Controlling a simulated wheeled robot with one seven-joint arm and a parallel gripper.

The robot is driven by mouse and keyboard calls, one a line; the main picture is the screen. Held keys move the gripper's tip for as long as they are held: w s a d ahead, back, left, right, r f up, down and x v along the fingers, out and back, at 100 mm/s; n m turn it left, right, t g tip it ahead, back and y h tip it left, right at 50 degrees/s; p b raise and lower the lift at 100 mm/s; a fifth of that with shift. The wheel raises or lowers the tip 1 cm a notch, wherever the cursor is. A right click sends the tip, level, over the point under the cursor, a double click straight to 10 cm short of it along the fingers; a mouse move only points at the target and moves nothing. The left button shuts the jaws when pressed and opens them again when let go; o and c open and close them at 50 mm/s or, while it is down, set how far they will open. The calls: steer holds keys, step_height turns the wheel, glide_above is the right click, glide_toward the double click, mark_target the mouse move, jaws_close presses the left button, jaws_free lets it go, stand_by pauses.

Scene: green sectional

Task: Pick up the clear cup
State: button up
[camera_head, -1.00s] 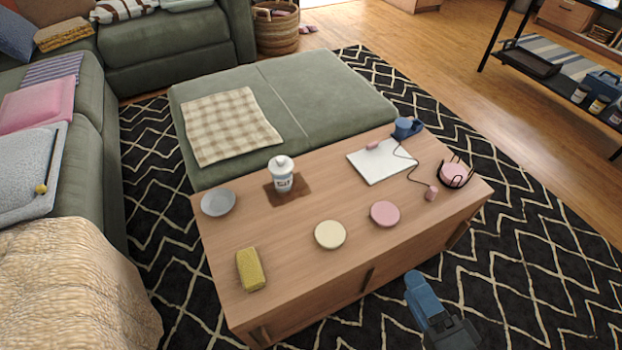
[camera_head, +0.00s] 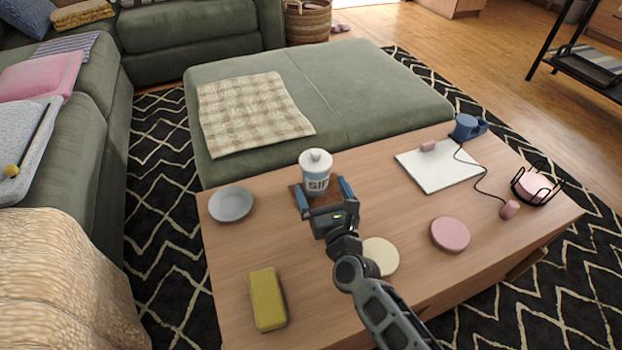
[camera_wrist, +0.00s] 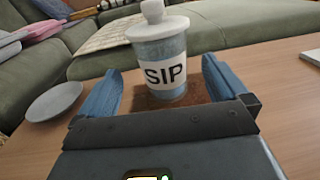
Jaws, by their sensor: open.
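The clear cup (camera_head: 316,172) has a white lid with a knob and a white band reading "SIP". It stands upright on a brown square mat (camera_head: 297,197) on the wooden coffee table (camera_head: 220,262). My gripper (camera_head: 324,193) is open at the near side of the cup, with its blue fingers apart. In the wrist view the cup (camera_wrist: 160,50) stands ahead, between the lines of the two fingers (camera_wrist: 160,85). The fingers do not visibly touch it. The mat's near part is partly hidden by my gripper.
A grey bowl (camera_head: 231,203) is left of the cup. A yellow block (camera_head: 267,299), a cream disc (camera_head: 382,256) and a pink disc (camera_head: 450,234) lie nearer. A green ottoman (camera_head: 370,90) stands behind.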

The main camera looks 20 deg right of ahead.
mark_target(319, 180)
steer(key=w, duration=0.2)
steer(key=w+b, duration=0.1)
steer(key=w, duration=0.1)
steer(key=w+d+b, duration=0.1)
steer(key=w, duration=0.1)
steer(key=shift+w+f, duration=0.1)
steer(key=shift+w, duration=0.1)
steer(key=shift+c, duration=0.4)
steer(key=c, duration=1)
steer(key=shift+c, duration=0.4)
